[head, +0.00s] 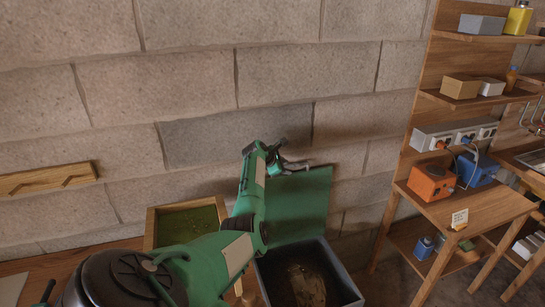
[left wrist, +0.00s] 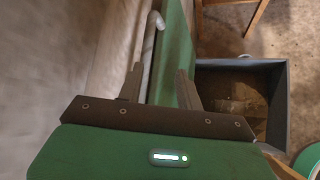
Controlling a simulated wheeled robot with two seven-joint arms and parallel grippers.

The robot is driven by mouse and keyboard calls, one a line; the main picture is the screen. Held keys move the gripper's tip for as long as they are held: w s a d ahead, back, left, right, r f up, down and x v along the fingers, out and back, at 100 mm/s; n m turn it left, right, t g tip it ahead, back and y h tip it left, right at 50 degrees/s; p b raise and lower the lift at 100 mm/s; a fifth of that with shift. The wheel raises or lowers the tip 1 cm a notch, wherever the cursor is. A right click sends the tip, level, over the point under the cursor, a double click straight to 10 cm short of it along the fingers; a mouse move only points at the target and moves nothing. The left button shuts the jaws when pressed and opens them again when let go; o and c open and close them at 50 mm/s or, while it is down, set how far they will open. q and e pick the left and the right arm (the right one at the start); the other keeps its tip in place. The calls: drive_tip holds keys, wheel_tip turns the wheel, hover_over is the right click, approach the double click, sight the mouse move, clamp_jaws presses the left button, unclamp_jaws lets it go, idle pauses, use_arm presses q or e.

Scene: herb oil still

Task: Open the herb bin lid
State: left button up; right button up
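The herb bin (head: 349,290) is a dark grey box with brownish contents, below my left arm. Its green lid (head: 305,205) stands raised at the back of the bin, near the wall, and the bin's mouth is uncovered. A pale bar handle (head: 297,166) shows at the lid's upper left. My left gripper (head: 284,163) is at this upper edge. In the left wrist view its fingers (left wrist: 158,88) are apart, with the lid (left wrist: 176,55) and handle (left wrist: 152,35) between or just beyond them; firm contact is not visible. The open bin (left wrist: 272,100) lies to the right there. My right gripper is out of view.
A wooden tray with a green inside (head: 185,224) stands left of the bin, partly behind my arm. The block wall (head: 200,80) is close behind the lid. A wooden shelf unit (head: 415,150) with an orange box (head: 431,182) stands at the right.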

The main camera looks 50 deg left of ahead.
use_arm(q)
drive_tip(key=b+v, duration=0.1)
drive_tip(key=v, duration=0.7)
drive_tip(key=shift+s+r+b, duration=0.25)
drive_tip(key=shift+b, duration=0.15)
